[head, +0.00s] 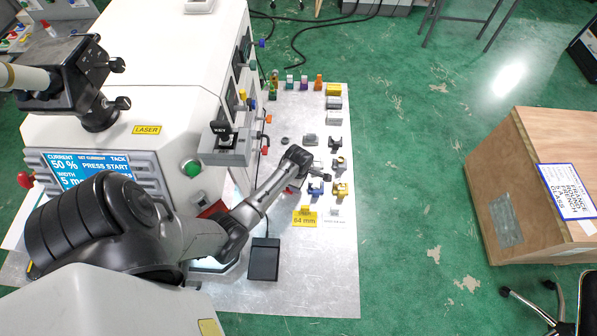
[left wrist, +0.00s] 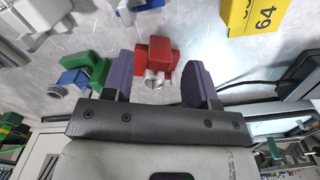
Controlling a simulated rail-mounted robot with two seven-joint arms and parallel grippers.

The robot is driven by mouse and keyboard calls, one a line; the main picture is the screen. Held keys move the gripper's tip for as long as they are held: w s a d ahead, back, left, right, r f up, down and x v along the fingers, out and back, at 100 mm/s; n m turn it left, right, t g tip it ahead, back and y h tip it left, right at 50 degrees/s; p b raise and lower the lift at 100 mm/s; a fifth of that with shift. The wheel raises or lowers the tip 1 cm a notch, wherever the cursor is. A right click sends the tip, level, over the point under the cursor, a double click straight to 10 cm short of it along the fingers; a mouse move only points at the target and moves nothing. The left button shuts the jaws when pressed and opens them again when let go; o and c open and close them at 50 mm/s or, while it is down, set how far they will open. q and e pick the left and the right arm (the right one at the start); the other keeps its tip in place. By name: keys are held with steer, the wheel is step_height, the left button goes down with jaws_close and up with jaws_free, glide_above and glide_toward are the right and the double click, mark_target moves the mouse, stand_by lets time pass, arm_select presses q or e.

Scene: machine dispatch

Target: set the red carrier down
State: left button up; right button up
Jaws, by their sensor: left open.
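A gap shows on both sides, narrower at the left finger. In the head view my left gripper (head: 298,176) is low over the metal plate, mostly hidden by its own wrist. Only a small bit of red shows beside it there. My right gripper is in neither view.
Green (left wrist: 92,68) and blue (left wrist: 72,80) parts stand just left of the fingers. A yellow 64 mm sign (head: 303,218) and a black pedal-like box (head: 264,259) are nearby. Several carriers stand right of the gripper, including a gold one (head: 340,190). The white laser machine (head: 130,60) stands left.

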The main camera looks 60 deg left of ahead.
arm_select(q)
step_height(320, 180, up, 9)
steer(key=p, duration=0.1)
stand_by(0.3)
steer(key=shift+r, duration=0.1)
stand_by(0.3)
